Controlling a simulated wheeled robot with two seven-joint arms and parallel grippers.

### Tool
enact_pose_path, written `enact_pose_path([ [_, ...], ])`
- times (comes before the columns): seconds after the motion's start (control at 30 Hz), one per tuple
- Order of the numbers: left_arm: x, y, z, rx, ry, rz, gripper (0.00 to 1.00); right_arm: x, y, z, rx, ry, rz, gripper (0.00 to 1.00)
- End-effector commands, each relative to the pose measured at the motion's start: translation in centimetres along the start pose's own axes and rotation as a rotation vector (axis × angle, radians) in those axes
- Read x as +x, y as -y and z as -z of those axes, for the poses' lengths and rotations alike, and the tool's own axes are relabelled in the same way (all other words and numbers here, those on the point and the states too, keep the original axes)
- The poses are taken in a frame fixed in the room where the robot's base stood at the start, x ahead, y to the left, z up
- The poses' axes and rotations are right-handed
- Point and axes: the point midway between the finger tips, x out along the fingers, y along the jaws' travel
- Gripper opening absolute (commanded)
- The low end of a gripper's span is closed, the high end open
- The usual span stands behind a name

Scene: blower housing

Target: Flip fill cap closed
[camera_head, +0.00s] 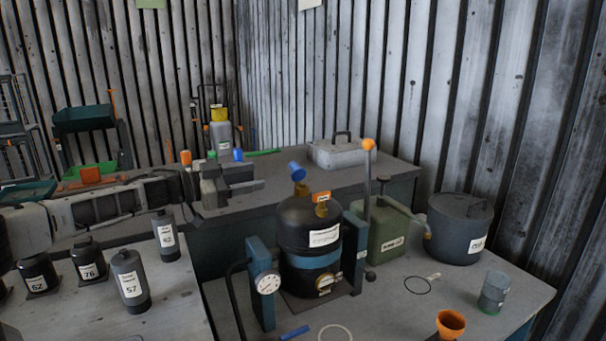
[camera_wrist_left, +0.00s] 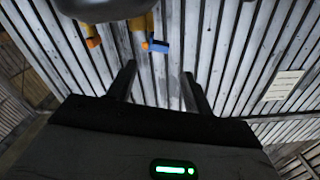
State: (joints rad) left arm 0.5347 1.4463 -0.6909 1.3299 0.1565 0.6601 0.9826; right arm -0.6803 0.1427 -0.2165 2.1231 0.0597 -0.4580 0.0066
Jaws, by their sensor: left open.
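The black tank (camera_head: 308,225) stands upright on the right bench, with a white label and a blue band. A blue cap (camera_head: 296,170) sits tilted over a brass neck (camera_head: 301,188) on its top, and looks open. An orange part on brass (camera_head: 321,197) is beside it. My left gripper (camera_head: 255,180) is open and empty, left of the tank and apart from the cap. In the left wrist view its two fingers (camera_wrist_left: 156,88) are spread. The tank's dark body (camera_wrist_left: 110,8) and blue cap (camera_wrist_left: 159,46) appear upside down there. My right gripper is not in view.
A gauge post (camera_head: 266,283) stands just left of the tank. A green can (camera_head: 388,238) and an orange-knobbed lever (camera_head: 368,146) are close on its right. A grey pot (camera_head: 460,228) is farther right. Dark bottles (camera_head: 130,280) stand on the left bench.

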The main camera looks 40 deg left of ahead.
Motion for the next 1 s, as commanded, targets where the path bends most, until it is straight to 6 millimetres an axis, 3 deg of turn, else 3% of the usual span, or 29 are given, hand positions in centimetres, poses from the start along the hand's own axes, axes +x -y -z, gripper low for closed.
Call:
enact_pose_path([
  [0.17, 2.2, 0.1, 0.6, -0.002, -0.009, 0.001, 0.51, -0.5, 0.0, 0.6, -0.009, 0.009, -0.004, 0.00],
  [0.4, 7.3, 0.1, 0.5, -0.002, -0.008, 0.000, 0.51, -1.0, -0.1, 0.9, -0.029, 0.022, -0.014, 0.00],
  [0.6, 10.4, 0.1, 0.3, -0.001, -0.004, 0.001, 0.51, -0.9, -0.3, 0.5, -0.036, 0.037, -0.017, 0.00],
  [0.8, 11.7, 0.0, 0.2, 0.000, -0.002, 0.000, 0.51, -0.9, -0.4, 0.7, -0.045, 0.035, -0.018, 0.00],
  [1.0, 11.8, 0.0, 0.1, 0.001, -0.001, 0.000, 0.51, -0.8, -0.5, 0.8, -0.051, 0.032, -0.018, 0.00],
])
